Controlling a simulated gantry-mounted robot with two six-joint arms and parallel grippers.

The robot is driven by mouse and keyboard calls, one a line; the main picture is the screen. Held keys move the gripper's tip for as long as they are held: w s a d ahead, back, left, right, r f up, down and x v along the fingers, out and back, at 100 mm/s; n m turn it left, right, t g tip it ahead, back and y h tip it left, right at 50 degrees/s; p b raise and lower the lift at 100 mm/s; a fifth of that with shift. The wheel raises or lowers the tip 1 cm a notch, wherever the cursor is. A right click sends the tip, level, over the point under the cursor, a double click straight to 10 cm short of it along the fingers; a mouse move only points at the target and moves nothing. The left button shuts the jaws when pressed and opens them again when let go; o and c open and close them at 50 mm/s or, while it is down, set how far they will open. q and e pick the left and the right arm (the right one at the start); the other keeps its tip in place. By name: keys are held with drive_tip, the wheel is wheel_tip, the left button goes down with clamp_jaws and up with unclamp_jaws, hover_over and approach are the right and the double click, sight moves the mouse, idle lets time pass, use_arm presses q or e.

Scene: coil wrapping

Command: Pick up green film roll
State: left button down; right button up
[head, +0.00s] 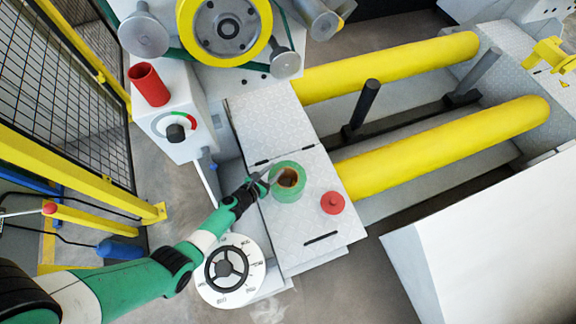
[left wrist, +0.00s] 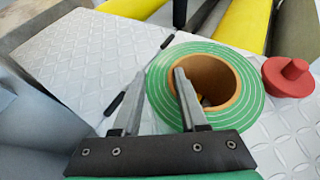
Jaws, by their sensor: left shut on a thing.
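The green film roll (head: 289,193) stands on the metal plate, its brown core opening facing up. It also shows in the left wrist view (left wrist: 238,58), with green and white rings around the brown core. My left gripper (head: 266,177) reaches it from the left. In the left wrist view one finger of the left gripper (left wrist: 156,88) is inside the core and the other is outside the roll's wall, so it is shut on the roll's wall. The roll appears upright on the plate. My right gripper is not in view.
A red knob (head: 333,202) sits right of the roll on the checkered plate (head: 300,245). A white dial with a black handwheel (head: 227,266) lies below. Yellow rollers (head: 440,148) run to the right. A red cylinder (head: 149,85) stands on a control box at the upper left.

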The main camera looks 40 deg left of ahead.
use_arm(q)
drive_tip(key=shift+s+f, duration=0.3)
drive_tip(key=shift+f, duration=0.05)
idle(0.7)
drive_tip(key=shift+w+r, duration=0.1)
drive_tip(key=shift+r, duration=0.1)
drive_tip(key=shift+r+p, duration=0.5)
drive_tip(key=shift+p, duration=0.05)
wheel_tip(320, 180, up, 3)
drive_tip(key=p, duration=0.3)
drive_tip(key=shift+d, duration=0.15)
drive_tip(key=d+r+p, duration=0.1)
drive_tip(key=s+d+r+p, duration=0.1)
drive_tip(key=r+p, duration=0.1)
drive_tip(key=s+d+r+p, duration=0.1)
drive_tip(key=r, duration=0.1)
drive_tip(key=shift+s+d+r+p, duration=0.1)
drive_tip(key=shift+s+d+p, duration=0.05)
drive_tip(key=shift+p, duration=0.25)
drive_tip(key=s+d+r+p, duration=0.2)
drive_tip(key=s+d+r, duration=0.2)
drive_tip(key=d, duration=0.4)
drive_tip(key=shift+s, duration=0.85)
